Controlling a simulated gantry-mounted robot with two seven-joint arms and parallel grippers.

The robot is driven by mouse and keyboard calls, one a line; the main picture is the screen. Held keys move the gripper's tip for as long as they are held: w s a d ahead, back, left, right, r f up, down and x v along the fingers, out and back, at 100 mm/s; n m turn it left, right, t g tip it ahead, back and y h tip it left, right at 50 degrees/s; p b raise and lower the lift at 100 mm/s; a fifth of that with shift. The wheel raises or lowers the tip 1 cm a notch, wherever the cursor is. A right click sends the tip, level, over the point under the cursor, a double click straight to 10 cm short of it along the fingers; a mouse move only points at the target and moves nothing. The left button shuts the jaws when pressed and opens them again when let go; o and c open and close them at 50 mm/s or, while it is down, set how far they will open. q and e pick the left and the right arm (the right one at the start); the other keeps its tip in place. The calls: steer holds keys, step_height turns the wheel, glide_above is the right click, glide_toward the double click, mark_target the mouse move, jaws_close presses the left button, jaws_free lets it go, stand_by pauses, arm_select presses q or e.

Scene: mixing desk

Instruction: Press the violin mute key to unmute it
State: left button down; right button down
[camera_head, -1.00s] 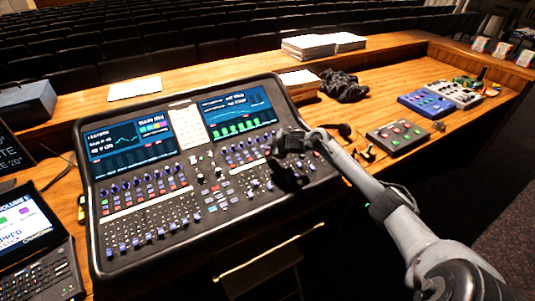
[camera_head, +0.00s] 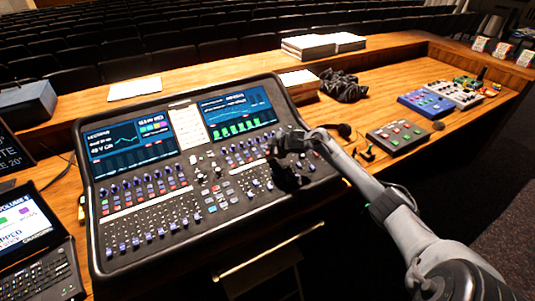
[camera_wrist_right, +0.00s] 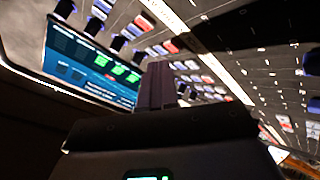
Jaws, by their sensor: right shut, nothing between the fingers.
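The mixing desk (camera_head: 215,213) stands on the wooden counter, with two lit screens at its top and rows of keys, knobs and faders below. My right gripper (camera_head: 285,180) is shut and empty over the right part of the panel, below the right screen (camera_head: 238,112). In the right wrist view the dark shut fingers (camera_wrist_right: 160,85) point toward the desk's keys and blue knobs, with the lit screen (camera_wrist_right: 95,65) at the left. I cannot make out which key is the violin mute key; labels are too small. The gripper hides part of the panel. My left gripper is not in view.
A laptop (camera_head: 35,245) stands at the left. A grey pedal (camera_head: 398,136), a blue box (camera_head: 426,103) and a black cable bundle (camera_head: 343,87) lie to the right. Paper stacks (camera_head: 308,46) are behind. The black microphone-like piece beside the desk is near my right arm.

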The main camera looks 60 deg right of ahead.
steer(key=shift+f, duration=0.2)
steer(key=shift+f, duration=0.25)
stand_by(0.3)
steer(key=shift+f, duration=0.25)
stand_by(0.4)
steer(key=shift+r, duration=0.1)
steer(key=shift+r+p, duration=0.6)
steer(key=shift+p, duration=0.35)
